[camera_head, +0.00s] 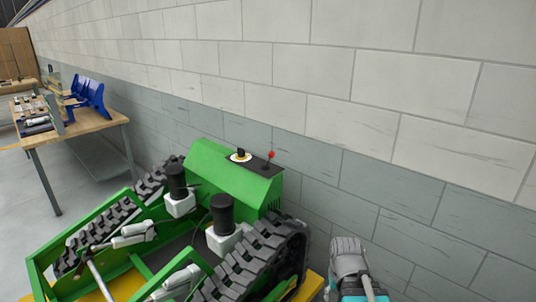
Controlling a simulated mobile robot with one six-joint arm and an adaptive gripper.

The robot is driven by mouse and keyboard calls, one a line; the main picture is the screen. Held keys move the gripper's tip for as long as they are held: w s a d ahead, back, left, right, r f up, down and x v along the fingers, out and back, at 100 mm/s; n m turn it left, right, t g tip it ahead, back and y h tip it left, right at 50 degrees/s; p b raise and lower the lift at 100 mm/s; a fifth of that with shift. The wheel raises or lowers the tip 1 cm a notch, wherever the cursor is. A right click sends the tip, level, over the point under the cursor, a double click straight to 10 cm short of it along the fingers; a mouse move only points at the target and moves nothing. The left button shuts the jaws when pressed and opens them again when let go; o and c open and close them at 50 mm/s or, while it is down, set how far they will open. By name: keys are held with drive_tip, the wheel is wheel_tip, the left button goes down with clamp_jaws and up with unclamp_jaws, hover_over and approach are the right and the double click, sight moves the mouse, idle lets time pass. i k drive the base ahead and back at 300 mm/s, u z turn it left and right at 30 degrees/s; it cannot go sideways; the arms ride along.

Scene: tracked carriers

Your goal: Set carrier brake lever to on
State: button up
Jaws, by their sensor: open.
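The green tracked carrier (215,168) stands by the block wall, its two black rubber tracks running along its sides. On the top of its green housing is a dark panel with a small lever with a red knob (271,154), which looks like the brake lever. The lever stands roughly upright, leaning slightly right; I cannot read its marked position. Left of it is a black knob on a yellow and white disc (241,157). Part of my own arm, grey and teal, shows at the lower right, apart from the lever. My gripper's fingers are not visible.
The grey block wall (340,135) runs close behind the carrier. Two black-capped white units (222,243) stand on the carrier in front of its housing.

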sight(271, 153)
drive_tip(key=i, duration=0.9)
drive_tip(key=z, duration=0.05)
